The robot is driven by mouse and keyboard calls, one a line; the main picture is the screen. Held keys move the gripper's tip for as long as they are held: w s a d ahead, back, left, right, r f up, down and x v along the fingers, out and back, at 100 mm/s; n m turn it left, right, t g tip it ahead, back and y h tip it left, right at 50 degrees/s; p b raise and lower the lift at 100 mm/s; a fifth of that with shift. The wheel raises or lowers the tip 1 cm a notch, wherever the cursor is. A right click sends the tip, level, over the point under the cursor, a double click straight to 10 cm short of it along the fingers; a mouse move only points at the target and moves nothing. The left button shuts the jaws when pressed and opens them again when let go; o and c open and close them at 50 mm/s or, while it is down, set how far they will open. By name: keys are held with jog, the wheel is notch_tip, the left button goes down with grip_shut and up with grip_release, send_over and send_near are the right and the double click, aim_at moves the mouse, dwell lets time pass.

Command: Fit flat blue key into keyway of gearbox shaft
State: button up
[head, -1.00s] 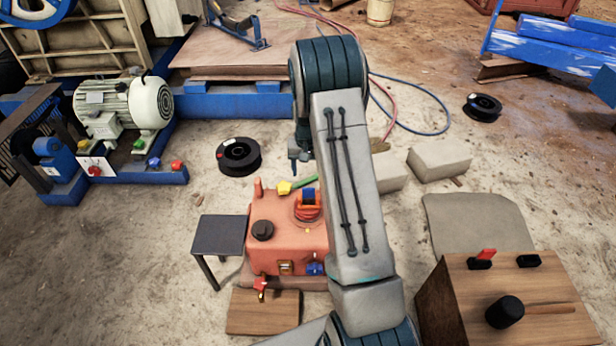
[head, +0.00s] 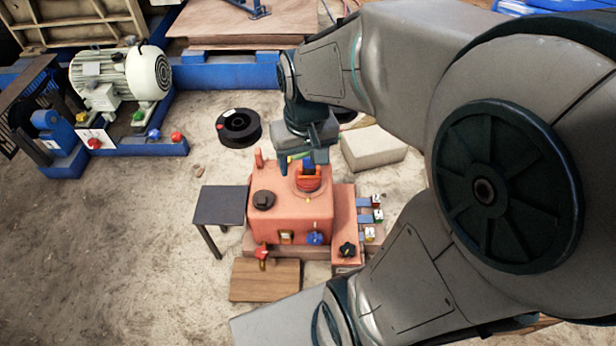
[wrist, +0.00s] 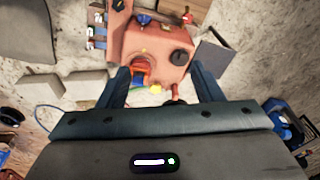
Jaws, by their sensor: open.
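The red gearbox (head: 290,214) stands in the middle of the floor. An orange-red round shaft part (head: 308,182) rises from its top. A small blue piece (head: 308,164), likely the flat key, shows at that part, partly hidden by my gripper. I cannot tell how it sits in the keyway. My gripper (head: 303,159) is over the top of the gearbox with its fingers apart. In the wrist view the open fingers (wrist: 160,72) point toward the gearbox (wrist: 152,40), with the orange-red shaft part (wrist: 141,74) nearer the left finger. I see nothing held.
A black cap (head: 264,200) and a red peg (head: 259,158) stand on the gearbox top. A red panel (head: 344,225) with several small switches is at its right. A dark side table (head: 220,205) is at left, a wooden board (head: 265,279) in front, a grey block (head: 373,150) behind right.

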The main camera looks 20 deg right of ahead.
jog(key=shift+n, duration=0.4)
jog(key=s, duration=0.3)
jog(key=s+a, duration=0.1)
jog(key=s, duration=0.1)
jog(key=shift+s+r, duration=0.15)
jog(key=shift+s, duration=0.05)
